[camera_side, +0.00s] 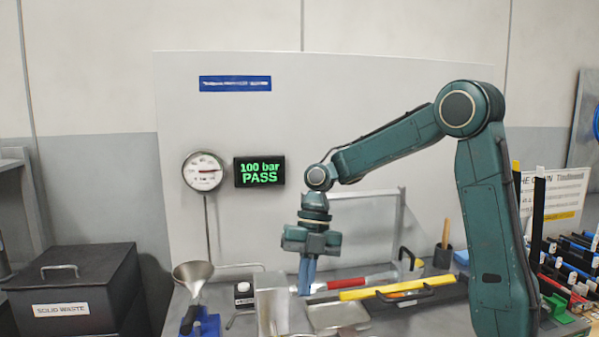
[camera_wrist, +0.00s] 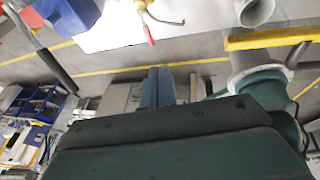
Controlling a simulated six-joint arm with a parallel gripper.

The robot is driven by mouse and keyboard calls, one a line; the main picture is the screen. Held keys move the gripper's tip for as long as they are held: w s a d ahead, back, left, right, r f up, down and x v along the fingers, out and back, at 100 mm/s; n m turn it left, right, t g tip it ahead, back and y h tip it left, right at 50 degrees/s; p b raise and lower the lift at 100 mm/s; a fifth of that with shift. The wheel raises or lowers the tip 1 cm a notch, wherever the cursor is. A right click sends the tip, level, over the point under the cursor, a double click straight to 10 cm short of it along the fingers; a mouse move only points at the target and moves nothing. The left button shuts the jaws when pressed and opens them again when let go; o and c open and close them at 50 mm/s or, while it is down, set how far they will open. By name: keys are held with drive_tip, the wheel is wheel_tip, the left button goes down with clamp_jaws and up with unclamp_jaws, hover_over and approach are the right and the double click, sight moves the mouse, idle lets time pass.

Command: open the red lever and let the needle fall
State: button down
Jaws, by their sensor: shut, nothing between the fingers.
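The round gauge (camera_side: 203,171) is on the left of the white panel, and its needle appears to point right. My gripper (camera_side: 306,291) is shut and empty, pointing down over the bench in front of the panel. Its blue fingers (camera_wrist: 157,72) are together in the wrist view. A red bar-like handle (camera_side: 347,283) shows just right of the fingers in the side view; I cannot tell whether they touch. A small red lever (camera_wrist: 149,34) on a brass-coloured fitting appears beyond the fingertips in the wrist view, apart from them.
A display (camera_side: 260,172) reads "100 bar PASS". A yellow bar (camera_side: 382,289) and a black handle lie right of my gripper. A metal funnel (camera_side: 193,273) and a black solid waste bin (camera_side: 75,285) stand left. A metal tray (camera_side: 338,315) is at the front.

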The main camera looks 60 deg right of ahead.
drive_tip(key=w+x, duration=0.1)
drive_tip(key=x, duration=1.1)
drive_tip(key=shift+w, duration=0.4)
drive_tip(key=shift+w+a+r+m+t, duration=0.1)
drive_tip(key=shift+a+m+t, duration=0.15)
drive_tip(key=shift+m, duration=0.5)
drive_tip(key=shift+w+a+m+t, duration=0.1)
drive_tip(key=shift+m+t, duration=0.25)
drive_tip(key=shift+m, duration=0.4)
drive_tip(key=shift+w+a, duration=0.2)
drive_tip(key=shift+a, duration=0.1)
drive_tip(key=w+m+t+h, duration=0.1)
drive_tip(key=m, duration=0.3)
drive_tip(key=w+m+t+h, duration=0.1)
drive_tip(key=w+m, duration=0.1)
drive_tip(key=m, duration=0.3)
drive_tip(key=w+a+m+t+h, duration=0.1)
drive_tip(key=w+m, duration=0.1)
drive_tip(key=m, duration=0.2)
drive_tip(key=shift+w+m+t, duration=0.15)
drive_tip(key=shift+m+t, duration=0.15)
drive_tip(key=shift+d, duration=0.15)
